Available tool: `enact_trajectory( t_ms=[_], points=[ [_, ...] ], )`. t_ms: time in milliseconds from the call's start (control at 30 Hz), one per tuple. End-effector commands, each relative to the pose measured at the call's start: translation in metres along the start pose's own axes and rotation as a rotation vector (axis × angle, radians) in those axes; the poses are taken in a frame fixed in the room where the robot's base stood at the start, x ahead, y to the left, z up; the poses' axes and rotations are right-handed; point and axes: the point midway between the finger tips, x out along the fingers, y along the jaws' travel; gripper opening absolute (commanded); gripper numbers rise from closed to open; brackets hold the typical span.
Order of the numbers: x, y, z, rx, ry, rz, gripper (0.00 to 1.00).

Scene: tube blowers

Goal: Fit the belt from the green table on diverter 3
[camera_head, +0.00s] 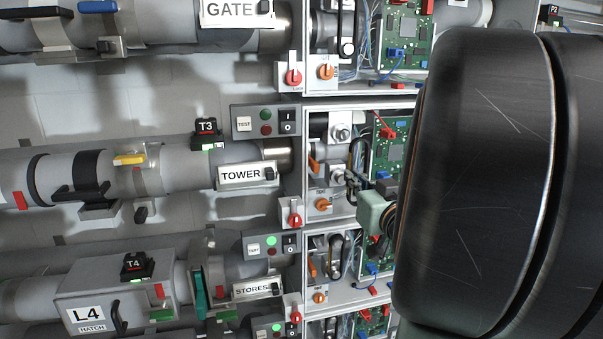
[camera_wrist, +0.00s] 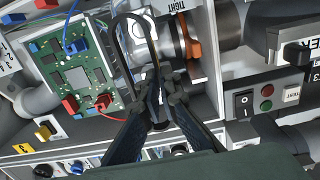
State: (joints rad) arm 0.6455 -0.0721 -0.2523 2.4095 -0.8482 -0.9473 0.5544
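The belt is a thin dark loop (camera_wrist: 124,40); in the head view it (camera_head: 352,150) hangs in the open TOWER cabinet, just right of two silver pulleys. My gripper (camera_wrist: 160,102) is shut on one end of the loop, with the rest extending beyond the fingertips. The upper pulley (camera_head: 341,132) and lower pulley (camera_head: 337,175) look bare. In the wrist view the loop overlaps a silver pulley (camera_wrist: 140,28), and I cannot tell whether they touch. Diverter 3 carries the T3 tag (camera_head: 206,127) and the TOWER sign (camera_head: 246,174). My arm hides the cabinet's right side.
A green circuit board (camera_wrist: 75,75) with wires sits beside the fingers. An orange lever (camera_wrist: 193,48) is close on the other side. The switch panel (camera_head: 264,122) is left of the cabinet. The GATE cabinet above and STORES cabinet below have belts (camera_head: 336,254) fitted.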

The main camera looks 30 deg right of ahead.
Motion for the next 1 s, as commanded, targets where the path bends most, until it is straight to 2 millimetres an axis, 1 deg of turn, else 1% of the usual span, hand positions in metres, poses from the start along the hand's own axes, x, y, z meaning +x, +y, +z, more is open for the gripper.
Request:
enact_trajectory(
  t_ms=[100,467,667,1000],
  points=[
    [-0.004,0.001,-0.006,0.001,0.012,-0.003,0.00],
    [-0.004,0.001,-0.003,0.000,0.011,-0.008,0.00],
    [0.011,0.000,-0.003,0.000,0.009,-0.009,0.00],
    [0.044,0.000,-0.003,0.000,0.010,-0.009,0.00]
  ],
)
